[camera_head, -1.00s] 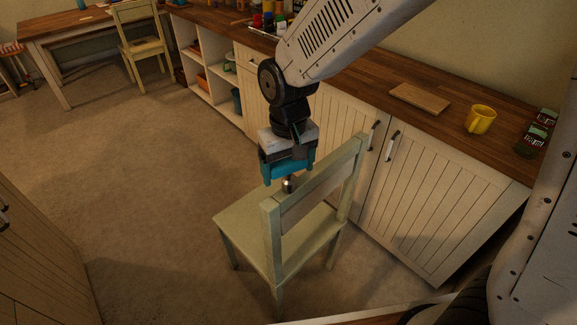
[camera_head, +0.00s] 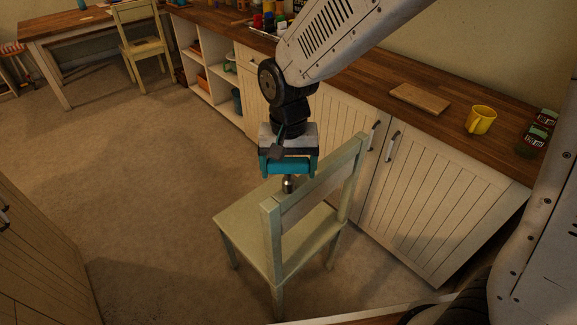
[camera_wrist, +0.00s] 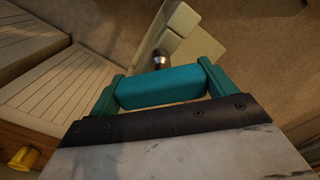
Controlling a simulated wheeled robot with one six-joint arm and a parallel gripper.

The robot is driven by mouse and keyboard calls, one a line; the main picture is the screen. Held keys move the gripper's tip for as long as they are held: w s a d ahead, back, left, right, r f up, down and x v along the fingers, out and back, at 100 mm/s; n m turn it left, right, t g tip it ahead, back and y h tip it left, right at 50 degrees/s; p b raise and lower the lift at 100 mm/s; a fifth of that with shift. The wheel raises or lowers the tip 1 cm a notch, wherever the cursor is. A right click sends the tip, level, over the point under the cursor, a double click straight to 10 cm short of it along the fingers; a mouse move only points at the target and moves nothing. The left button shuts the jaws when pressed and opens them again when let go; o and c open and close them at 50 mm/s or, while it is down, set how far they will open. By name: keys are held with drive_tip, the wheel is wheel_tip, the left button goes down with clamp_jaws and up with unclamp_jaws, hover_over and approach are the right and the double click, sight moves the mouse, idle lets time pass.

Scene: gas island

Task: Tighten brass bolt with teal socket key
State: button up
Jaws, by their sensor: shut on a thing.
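The teal socket key has a teal handle (camera_wrist: 160,87) lying between the teal fingers of my gripper (camera_head: 288,165). My gripper is shut on the handle. The key's metal socket end (camera_head: 289,185) points down at the top of the pale green chair's backrest; it also shows in the wrist view (camera_wrist: 160,59). The pale green chair (camera_head: 268,245) stands upright on the floor below. I cannot make out the brass bolt; the socket or the backrest may hide it. I cannot tell whether the socket touches the chair.
A counter with a wooden top (camera_head: 440,135) and white doors runs along the right. A yellow mug (camera_head: 481,120) and a cutting board (camera_head: 420,98) lie on it. A second chair (camera_head: 140,40) stands by a desk at the back left.

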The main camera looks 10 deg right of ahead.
drive_tip(key=shift+w, duration=0.1)
drive_tip(key=shift+m, duration=1.4)
drive_tip(key=shift+m, duration=1.5)
drive_tip(key=shift+m, duration=1.4)
drive_tip(key=shift+m, duration=1.4)
